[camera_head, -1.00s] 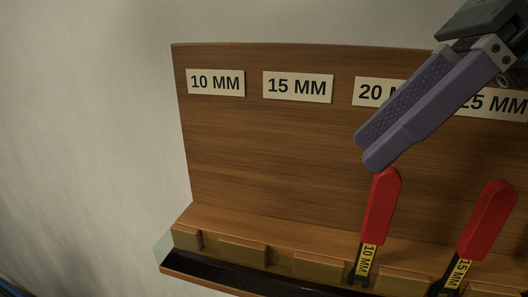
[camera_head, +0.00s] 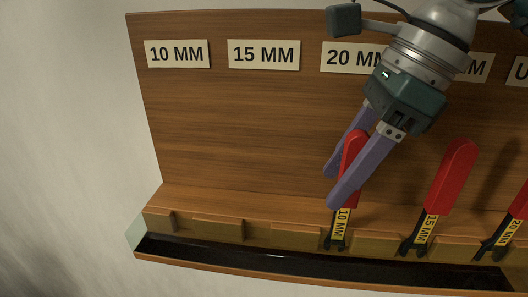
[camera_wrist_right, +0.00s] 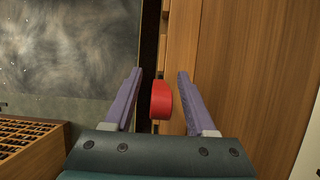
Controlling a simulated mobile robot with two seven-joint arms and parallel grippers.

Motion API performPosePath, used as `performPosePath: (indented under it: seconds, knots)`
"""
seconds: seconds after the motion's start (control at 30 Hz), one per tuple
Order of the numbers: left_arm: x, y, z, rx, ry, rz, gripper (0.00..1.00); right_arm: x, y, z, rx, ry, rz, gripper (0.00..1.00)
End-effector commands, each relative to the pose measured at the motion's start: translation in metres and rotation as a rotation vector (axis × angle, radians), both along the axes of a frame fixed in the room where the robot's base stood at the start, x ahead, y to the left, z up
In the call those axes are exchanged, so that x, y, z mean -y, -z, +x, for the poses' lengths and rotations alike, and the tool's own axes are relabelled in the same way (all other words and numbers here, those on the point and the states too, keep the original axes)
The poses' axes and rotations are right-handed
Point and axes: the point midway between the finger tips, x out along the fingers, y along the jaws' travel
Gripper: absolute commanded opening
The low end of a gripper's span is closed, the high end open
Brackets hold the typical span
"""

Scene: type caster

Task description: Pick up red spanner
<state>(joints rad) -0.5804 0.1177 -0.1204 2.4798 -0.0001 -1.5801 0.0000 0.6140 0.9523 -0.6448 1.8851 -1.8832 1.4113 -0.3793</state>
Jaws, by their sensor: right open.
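The red-handled spanner labelled 10 MM (camera_head: 342,222) stands tilted in the rack slot below the 20 MM sign, its handle up. My right gripper (camera_head: 337,187) is open, with its purple fingers on either side of the red handle. In the right wrist view the red handle end (camera_wrist_right: 161,100) sits between the two open fingers (camera_wrist_right: 157,88), with a gap to each. Two more red spanners, labelled 15 MM (camera_head: 425,225) and 20 MM (camera_head: 507,235), stand to the right. My left gripper is not in view.
The wooden rack (camera_head: 230,130) has a tall back board with size signs, 10 MM (camera_head: 178,54) and 15 MM (camera_head: 264,54) at left. The slots at the left are empty. A dark trough (camera_head: 230,252) runs along the front. A slatted wooden piece (camera_wrist_right: 25,140) shows in the wrist view.

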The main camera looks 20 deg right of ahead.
Motion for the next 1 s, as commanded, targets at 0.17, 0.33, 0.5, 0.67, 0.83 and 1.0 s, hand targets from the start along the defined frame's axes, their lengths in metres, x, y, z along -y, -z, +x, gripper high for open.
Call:
performPosePath:
  seconds: [0.17, 0.33, 0.5, 0.67, 0.83, 1.0]
  knots:
    - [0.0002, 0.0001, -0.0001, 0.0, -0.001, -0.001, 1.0, -0.0005, 0.0015, 0.0004, 0.001, -0.001, -0.001, 0.56]
    - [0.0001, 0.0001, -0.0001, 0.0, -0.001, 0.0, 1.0, -0.0004, 0.0012, 0.0003, 0.001, 0.0, 0.0, 0.43]
    - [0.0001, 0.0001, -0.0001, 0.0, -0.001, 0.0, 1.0, -0.0004, 0.0011, 0.0004, 0.001, 0.0, 0.0, 0.24]
    - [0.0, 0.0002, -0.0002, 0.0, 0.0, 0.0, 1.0, -0.0004, 0.001, 0.0004, 0.001, 0.0, 0.0, 0.06]
    - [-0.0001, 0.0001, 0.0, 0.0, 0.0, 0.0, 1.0, -0.0004, 0.0009, 0.0003, 0.001, 0.0, 0.001, 0.0]
    - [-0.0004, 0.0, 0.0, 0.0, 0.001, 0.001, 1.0, -0.0004, 0.0008, 0.0004, 0.001, 0.0, 0.0, 0.0]
